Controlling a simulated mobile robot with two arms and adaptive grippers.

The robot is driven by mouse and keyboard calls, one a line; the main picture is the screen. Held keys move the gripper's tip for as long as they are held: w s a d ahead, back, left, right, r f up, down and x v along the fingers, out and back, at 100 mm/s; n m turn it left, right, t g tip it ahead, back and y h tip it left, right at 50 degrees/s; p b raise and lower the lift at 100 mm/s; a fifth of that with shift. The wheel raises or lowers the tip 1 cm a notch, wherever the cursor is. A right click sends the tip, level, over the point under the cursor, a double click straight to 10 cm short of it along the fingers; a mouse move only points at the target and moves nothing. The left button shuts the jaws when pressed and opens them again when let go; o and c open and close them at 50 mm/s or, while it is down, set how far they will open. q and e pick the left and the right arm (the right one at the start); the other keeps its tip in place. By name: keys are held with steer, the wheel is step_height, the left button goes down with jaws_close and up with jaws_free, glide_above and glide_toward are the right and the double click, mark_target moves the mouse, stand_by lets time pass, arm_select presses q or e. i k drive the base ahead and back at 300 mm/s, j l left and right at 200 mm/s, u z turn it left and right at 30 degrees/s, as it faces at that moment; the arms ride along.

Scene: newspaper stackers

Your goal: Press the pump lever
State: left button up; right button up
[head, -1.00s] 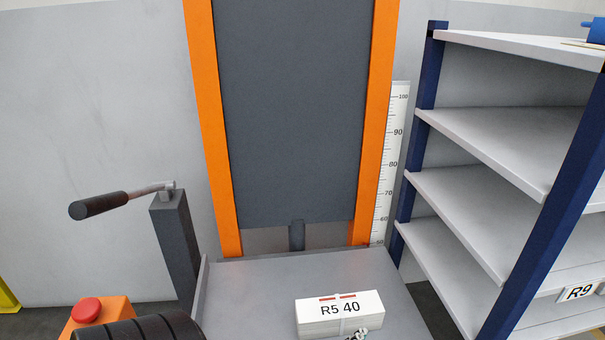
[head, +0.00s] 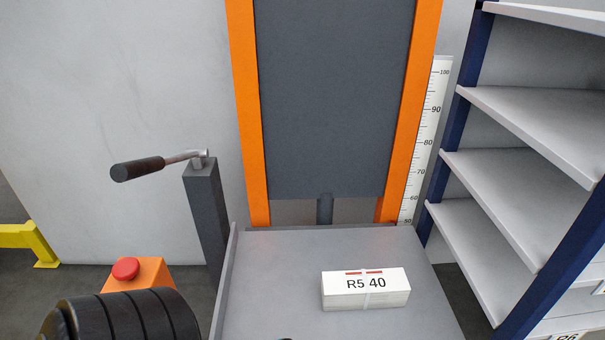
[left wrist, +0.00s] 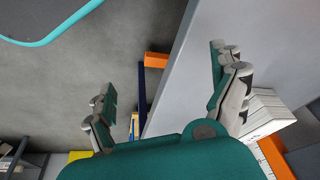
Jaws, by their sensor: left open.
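The pump lever (head: 138,168) has a black grip on a bent metal rod. It sticks out to the left, roughly level, from the top of a dark grey post (head: 205,205) left of the orange-framed lift. My ribbed black left arm shows at the lower left of the head view, below and apart from the lever. In the left wrist view my left gripper (left wrist: 162,70) is open, its teal-and-grey fingers wide apart with nothing between them. The lever cannot be made out in that view. My right gripper is not in view.
A grey platform (head: 290,270) carries a white bundle (head: 365,288) marked "R5 40". A red button (head: 125,268) on an orange box stands below the lever. Grey shelves with blue posts (head: 459,130) stand right; a yellow barrier (head: 35,240) is far left. Wall space around the lever is clear.

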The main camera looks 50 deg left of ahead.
mark_target(120, 173)
steer(key=k+j+u, duration=0.1)
steer(key=u, duration=1.1)
